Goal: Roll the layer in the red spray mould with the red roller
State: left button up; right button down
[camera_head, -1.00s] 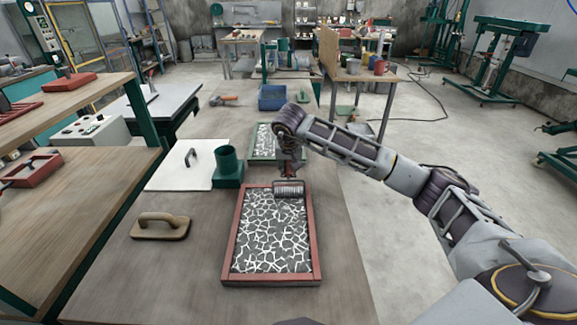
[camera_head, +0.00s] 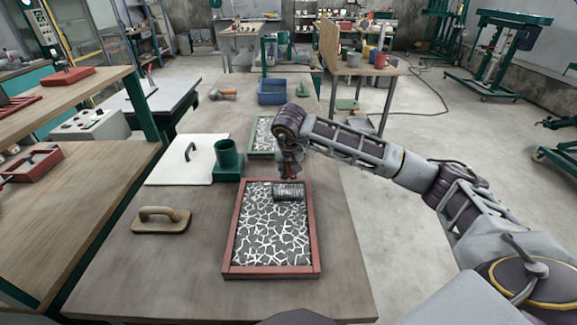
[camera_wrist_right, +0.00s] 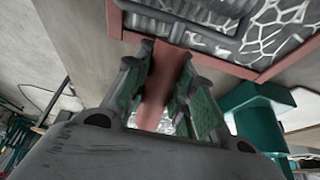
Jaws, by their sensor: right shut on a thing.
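The red spray mould (camera_head: 228,240) lies on the long table, filled with a dark layer crossed by white fibres (camera_head: 270,240). The roller's ribbed metal drum (camera_head: 289,192) is at the far end of the layer, inside the frame; I cannot tell whether it presses on it. My right gripper (camera_head: 291,166) is above the mould's far edge. In the right wrist view, my right gripper (camera_wrist_right: 160,85) is shut on the red roller handle (camera_wrist_right: 165,70), and the mould's red rim (camera_wrist_right: 215,62) shows beyond. My left gripper is not in view.
A wooden float (camera_head: 161,220) lies nearer. A green-framed mould (camera_head: 262,138) lies behind, partly hidden by my arm. A blue bin (camera_head: 272,94) is farther back.

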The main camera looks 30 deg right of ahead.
aim_at(289, 175)
jog(key=shift+s, duration=0.1)
jog(key=shift+s+a, duration=0.25)
jog(key=shift+s, duration=0.1)
jog(key=shift+s+a, duration=0.2)
jog(key=shift+s, duration=0.3)
jog(key=shift+s+a, duration=0.35)
jog(key=shift+s, duration=0.25)
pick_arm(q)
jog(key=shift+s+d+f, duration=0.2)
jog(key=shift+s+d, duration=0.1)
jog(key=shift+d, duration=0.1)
pick_arm(e)
jog(key=shift+s, duration=0.2)
jog(key=shift+a, duration=0.1)
jog(key=shift+s+a, duration=0.1)
jog(key=shift+s, duration=0.2)
jog(key=shift+s+a+b, duration=0.3)
jog(key=shift+s+b, duration=0.05)
jog(key=shift+s, duration=0.35)
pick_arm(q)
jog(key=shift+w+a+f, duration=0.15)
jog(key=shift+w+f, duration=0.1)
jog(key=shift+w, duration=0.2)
pick_arm(e)
jog(key=shift+s+a, duration=0.45)
jog(key=shift+s, duration=0.35)
